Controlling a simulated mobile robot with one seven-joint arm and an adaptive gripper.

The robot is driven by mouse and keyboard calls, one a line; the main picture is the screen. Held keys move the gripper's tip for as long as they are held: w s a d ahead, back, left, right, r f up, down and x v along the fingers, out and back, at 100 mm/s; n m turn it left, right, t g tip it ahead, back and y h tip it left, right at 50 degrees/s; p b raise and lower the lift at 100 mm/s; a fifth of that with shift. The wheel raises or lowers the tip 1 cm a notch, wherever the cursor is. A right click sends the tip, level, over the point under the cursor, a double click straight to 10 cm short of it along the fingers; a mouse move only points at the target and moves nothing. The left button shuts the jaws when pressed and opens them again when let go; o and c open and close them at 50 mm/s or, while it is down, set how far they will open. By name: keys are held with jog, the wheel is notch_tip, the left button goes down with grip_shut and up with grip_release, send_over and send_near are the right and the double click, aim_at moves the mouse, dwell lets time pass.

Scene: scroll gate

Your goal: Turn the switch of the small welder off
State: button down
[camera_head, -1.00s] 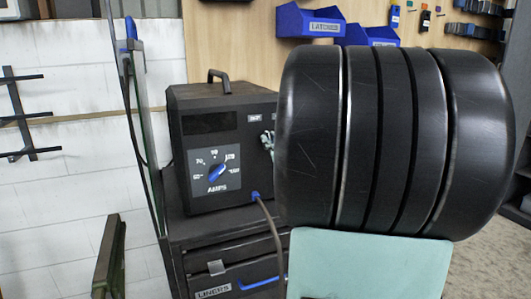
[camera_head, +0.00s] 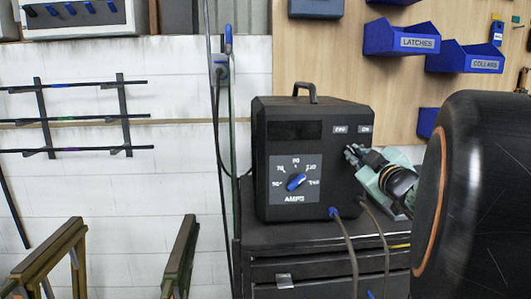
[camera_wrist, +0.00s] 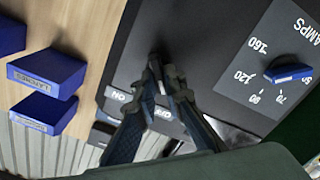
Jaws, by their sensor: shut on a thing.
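The small welder (camera_head: 262,165) is a black box with a handle, standing on a dark drawer cabinet. Its front has a dark display, a blue AMPS knob (camera_head: 296,182) and, at the upper right, two small labels (camera_head: 353,130). The AMPS knob also shows in the wrist view (camera_wrist: 290,73). My gripper (camera_head: 352,152) is at the welder's front, just below the labels. In the wrist view my gripper (camera_wrist: 155,62) has its fingertips closed together against the black front. The fingertips hide the switch between them, so its position cannot be told.
The cabinet (camera_head: 300,238) has a hose and cable hanging in front. Blue bins (camera_head: 403,40) hang on the wooden wall at the upper right. A wall rack (camera_head: 80,118) and metal frames (camera_head: 55,255) are at left. My arm fills the right side.

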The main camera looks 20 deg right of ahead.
jog(key=c, duration=2)
grip_release()
